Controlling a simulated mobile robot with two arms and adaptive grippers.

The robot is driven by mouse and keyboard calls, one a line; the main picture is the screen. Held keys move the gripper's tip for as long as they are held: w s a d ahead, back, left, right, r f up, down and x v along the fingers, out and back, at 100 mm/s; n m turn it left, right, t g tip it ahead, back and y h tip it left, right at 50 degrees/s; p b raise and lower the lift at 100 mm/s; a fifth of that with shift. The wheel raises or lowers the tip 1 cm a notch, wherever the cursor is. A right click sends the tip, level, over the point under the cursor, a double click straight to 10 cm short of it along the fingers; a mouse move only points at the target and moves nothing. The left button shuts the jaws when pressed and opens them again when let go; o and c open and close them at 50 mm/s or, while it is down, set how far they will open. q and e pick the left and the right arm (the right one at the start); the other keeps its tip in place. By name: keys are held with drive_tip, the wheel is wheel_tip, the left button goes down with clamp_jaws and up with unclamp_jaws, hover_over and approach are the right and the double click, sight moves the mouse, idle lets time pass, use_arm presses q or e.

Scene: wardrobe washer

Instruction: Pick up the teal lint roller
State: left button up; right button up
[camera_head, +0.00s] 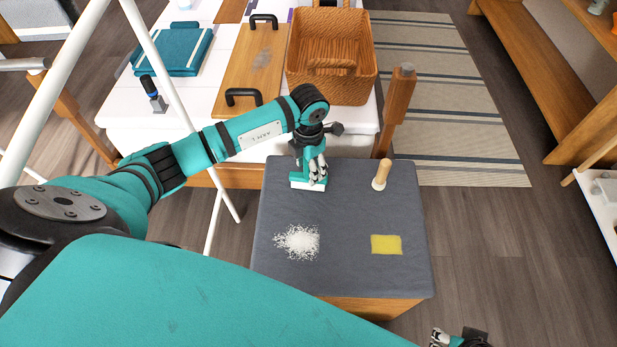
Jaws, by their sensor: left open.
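A small teal and white item, seemingly the teal lint roller (298,184), is on the far left part of a grey cloth-topped stand (345,215). My left gripper (313,173) points down right over it with its fingers apart, and hides most of it. I cannot tell whether the fingers touch it.
On the stand are a wooden-handled tool (382,174), white lint (298,242) and a yellow cloth patch (386,244). Behind is a white table (205,107) with a wicker basket (331,55), a wooden tray (252,75), folded teal cloth (173,50) and a black-handled tool (152,93). White poles (160,60) stand left.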

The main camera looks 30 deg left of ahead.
use_arm(q)
clamp_jaws()
idle(0.3)
drive_tip(key=shift+r, duration=0.15)
drive_tip(key=shift+r, duration=0.55)
wheel_tip(320, 180, up, 3)
drive_tip(key=shift+w+f+p, duration=0.1)
drive_tip(key=shift+f+p, duration=0.1)
drive_tip(key=shift+p, duration=0.3)
drive_tip(key=w+a+r, duration=0.1)
drive_tip(key=w+a, duration=0.3)
drive_tip(key=a, duration=1.1)
drive_tip(key=shift+a+b, duration=0.2)
drive_tip(key=shift+b, duration=0.15)
use_arm(e)
drive_tip(key=shift+f, duration=0.55)
use_arm(q)
drive_tip(key=shift+w, duration=0.1)
